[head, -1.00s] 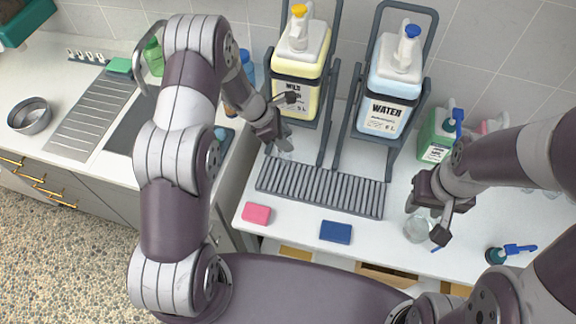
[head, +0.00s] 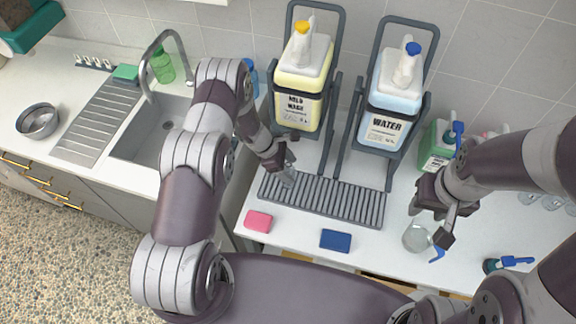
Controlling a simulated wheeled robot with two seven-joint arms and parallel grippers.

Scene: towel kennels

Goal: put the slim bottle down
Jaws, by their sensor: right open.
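My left gripper (head: 280,158) is shut on a small clear bottle, which looks like the slim bottle (head: 289,176). The bottle is roughly upright at the back left part of the grey ribbed drip rack (head: 335,204). I cannot tell whether its base touches the ribs. The gripper hides its upper part. My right gripper (head: 440,222) is open on the right side of the counter. A clear rounded bottle (head: 415,238) stands just beside and below its fingers, partly covered by them.
Behind the rack stand a yellow jug (head: 303,88) and a blue WATER jug (head: 392,100) in grey frames. A pink sponge (head: 258,222) and blue sponge (head: 335,241) lie in front. A green jug (head: 436,150) is at right. The sink (head: 165,125) is left.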

